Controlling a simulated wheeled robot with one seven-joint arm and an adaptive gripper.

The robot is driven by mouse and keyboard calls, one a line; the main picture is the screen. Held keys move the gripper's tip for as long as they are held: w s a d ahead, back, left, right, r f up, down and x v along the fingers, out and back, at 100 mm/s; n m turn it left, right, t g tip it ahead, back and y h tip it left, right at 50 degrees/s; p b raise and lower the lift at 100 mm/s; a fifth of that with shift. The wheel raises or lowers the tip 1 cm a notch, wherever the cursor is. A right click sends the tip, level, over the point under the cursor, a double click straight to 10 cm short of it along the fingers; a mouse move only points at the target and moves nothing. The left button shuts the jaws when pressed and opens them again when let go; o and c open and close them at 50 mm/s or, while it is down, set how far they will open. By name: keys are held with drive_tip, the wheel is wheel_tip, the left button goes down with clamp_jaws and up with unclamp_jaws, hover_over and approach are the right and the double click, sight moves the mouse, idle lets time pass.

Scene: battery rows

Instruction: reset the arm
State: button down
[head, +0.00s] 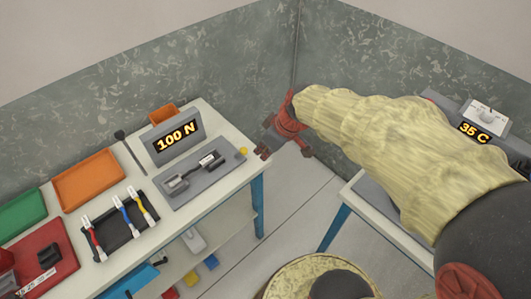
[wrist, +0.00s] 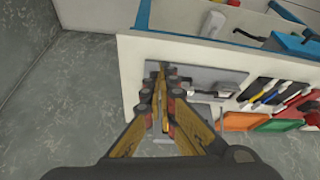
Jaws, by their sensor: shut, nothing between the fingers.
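My arm, in a pale yellow sleeve, reaches across the head view from the right. My gripper (head: 264,153) is red and dark and hangs in the air past the right end of the left workbench (head: 225,137). In the wrist view my gripper (wrist: 161,72) shows its yellow and red fingers together, with nothing seen between them. The grey test plate (wrist: 215,80) on the bench lies beyond the fingers in that view. The fingers hide part of that plate.
The bench holds a "100 N" display (head: 177,137), an orange tray (head: 88,180), a green tray (head: 22,213) and a black rack (head: 118,226) of coloured tools. A second table with a "35 C" display (head: 474,132) stands right. Floor (head: 290,210) between them is open.

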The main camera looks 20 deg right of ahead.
idle(0.6)
drive_tip(key=s+a+r+m+t+h, duration=0.1)
drive_tip(key=s+r+m, duration=0.4)
drive_tip(key=s+r, duration=0.6)
drive_tip(key=s+a+h+p, duration=0.1)
drive_tip(key=s, duration=0.3)
drive_tip(key=shift+s+r+m, duration=0.25)
drive_tip(key=shift+m, duration=0.15)
